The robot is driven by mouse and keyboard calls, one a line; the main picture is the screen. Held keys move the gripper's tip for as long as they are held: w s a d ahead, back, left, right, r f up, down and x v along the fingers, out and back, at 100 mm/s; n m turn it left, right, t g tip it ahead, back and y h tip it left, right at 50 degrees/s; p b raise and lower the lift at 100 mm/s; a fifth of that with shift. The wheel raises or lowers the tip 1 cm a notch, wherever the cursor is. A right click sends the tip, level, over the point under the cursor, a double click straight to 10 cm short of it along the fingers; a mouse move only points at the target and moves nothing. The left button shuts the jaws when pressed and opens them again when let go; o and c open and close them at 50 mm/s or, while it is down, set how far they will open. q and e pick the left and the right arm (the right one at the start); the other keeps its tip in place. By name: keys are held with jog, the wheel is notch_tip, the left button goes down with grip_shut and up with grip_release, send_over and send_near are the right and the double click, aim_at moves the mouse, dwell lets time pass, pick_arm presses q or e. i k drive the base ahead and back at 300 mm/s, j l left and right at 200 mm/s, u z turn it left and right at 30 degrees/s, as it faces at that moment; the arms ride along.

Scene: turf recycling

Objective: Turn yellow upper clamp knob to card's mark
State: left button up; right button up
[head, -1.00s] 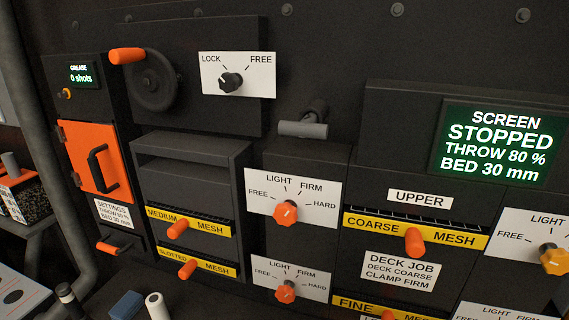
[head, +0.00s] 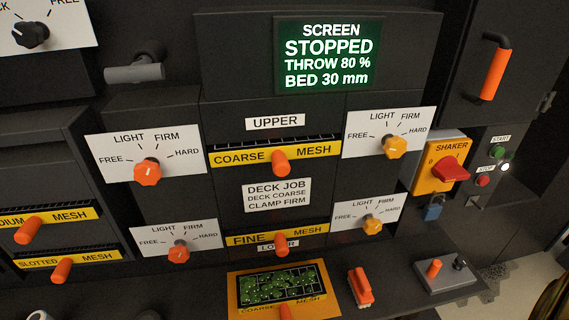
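The yellow upper clamp knob (head: 394,146) sits on a white dial plate (head: 417,123) marked FREE, LIGHT, FIRM and HARD, right of the UPPER deck. Its pale pointer seems to lean up and left, on the FREE-LIGHT side; it is too small to read exactly. The job card (head: 276,195) between the two decks reads DECK JOB, DECK COARSE, CLAMP FIRM. The UPPER deck carries the COARSE MESH strip (head: 240,159) with an orange handle. Neither of my grippers is in view.
A yellow lower knob (head: 374,224) and orange knobs (head: 147,171) have similar plates. Right of the upper plate is the SHAKER switch (head: 450,169) with a blue padlock (head: 433,208). The screen (head: 328,54) reads STOPPED. A mesh tray (head: 313,305) and orange-handled brush (head: 360,286) lie on the ledge.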

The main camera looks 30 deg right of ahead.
aim_at(394, 148)
jog(key=z, duration=1.6)
jog(key=k+l+z, duration=0.15)
jog(key=l+z, duration=0.2)
jog(key=k+l+z, duration=0.1)
jog(key=l+z, duration=0.2)
jog(key=l, duration=0.2)
